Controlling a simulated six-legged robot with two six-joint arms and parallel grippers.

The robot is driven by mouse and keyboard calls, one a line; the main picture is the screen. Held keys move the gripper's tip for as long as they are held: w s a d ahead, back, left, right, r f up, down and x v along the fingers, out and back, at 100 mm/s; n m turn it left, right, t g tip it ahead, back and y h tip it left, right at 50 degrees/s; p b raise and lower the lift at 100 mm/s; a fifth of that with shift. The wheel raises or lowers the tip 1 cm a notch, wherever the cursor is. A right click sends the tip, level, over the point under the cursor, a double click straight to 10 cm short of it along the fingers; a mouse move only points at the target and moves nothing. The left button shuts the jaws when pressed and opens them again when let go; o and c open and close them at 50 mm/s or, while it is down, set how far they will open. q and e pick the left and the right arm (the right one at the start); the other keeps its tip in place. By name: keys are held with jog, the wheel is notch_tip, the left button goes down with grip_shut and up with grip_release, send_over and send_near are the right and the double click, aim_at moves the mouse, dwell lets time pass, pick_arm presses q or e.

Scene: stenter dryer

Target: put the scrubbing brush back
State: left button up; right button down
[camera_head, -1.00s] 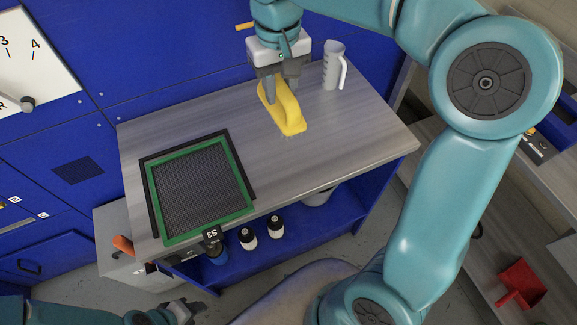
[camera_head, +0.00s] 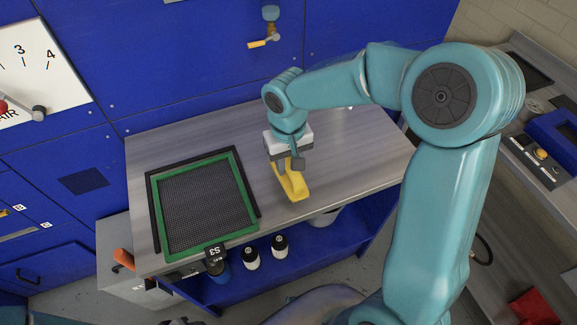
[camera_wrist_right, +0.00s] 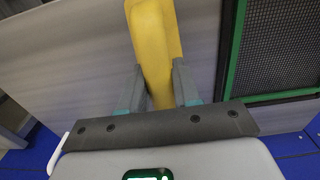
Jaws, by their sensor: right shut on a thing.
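The yellow scrubbing brush (camera_head: 292,186) is over the front middle of the grey tabletop (camera_head: 345,150), right of the green-framed mesh screen. My right gripper (camera_head: 288,163) is shut on it from above; its fingers lie on both sides of the yellow body. In the right wrist view the brush (camera_wrist_right: 154,40) runs up between the two fingers (camera_wrist_right: 157,88). I cannot tell if the bristles touch the tabletop. My left gripper does not show clearly.
The green-framed mesh screen (camera_head: 235,180) lies on the left of the table, also in the wrist view (camera_wrist_right: 231,50). Below the front edge, several bottles (camera_head: 251,258) stand on a blue shelf (camera_head: 300,262). A yellow-handled valve (camera_head: 262,43) sticks out of the blue wall.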

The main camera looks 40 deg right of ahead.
notch_tip(320, 180, down, 2)
jog(key=shift+w+f, duration=0.1)
jog(key=shift+f, duration=0.1)
jog(key=shift+f, duration=0.1)
jog(key=c, duration=0.8)
grip_release()
